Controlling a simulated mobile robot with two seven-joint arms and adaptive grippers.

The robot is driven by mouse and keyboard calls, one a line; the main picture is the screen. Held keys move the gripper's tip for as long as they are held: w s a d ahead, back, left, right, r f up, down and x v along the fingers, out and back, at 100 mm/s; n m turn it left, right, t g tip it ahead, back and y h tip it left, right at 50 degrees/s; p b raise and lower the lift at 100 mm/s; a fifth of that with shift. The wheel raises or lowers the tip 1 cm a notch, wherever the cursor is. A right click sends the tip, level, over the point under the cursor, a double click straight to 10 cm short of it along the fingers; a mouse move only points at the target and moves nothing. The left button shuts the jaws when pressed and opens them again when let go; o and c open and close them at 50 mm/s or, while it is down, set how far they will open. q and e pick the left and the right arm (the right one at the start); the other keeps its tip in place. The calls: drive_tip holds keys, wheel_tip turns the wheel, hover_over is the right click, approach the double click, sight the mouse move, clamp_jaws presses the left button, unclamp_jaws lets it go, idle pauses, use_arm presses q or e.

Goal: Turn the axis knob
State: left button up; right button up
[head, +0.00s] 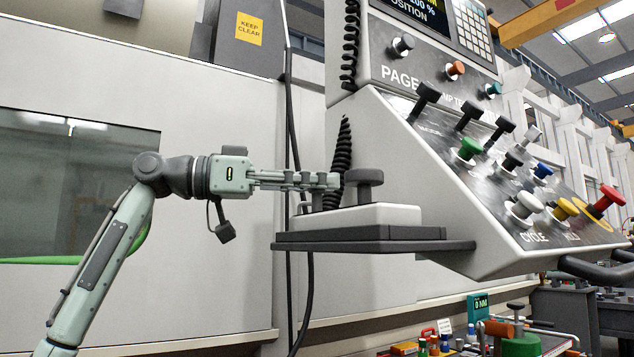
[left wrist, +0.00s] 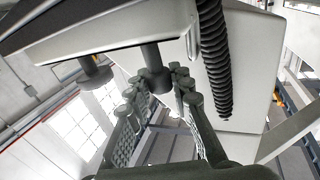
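A light grey control box (head: 378,215) sits on a dark shelf beside the large machine console. Two dark grey knobs stand up from it: a wide-capped one (head: 363,178) and a slimmer one (head: 318,190). No label shows which is the axis knob. My left gripper (head: 325,181) reaches in from the left, level, with its fingers at the slimmer knob. In the left wrist view that knob (left wrist: 156,72) stands between the two fingers, which are apart; contact is not clear. The wide knob (left wrist: 95,72) is outside the fingers. My right gripper is out of view.
The dark shelf (head: 300,245) juts out under the box. A black coiled cable (head: 341,160) hangs close behind the fingers. The sloped console (head: 480,180) with levers and coloured knobs rises at the right. A cluttered bench (head: 480,340) is below.

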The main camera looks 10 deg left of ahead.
use_arm(q)
clamp_jaws()
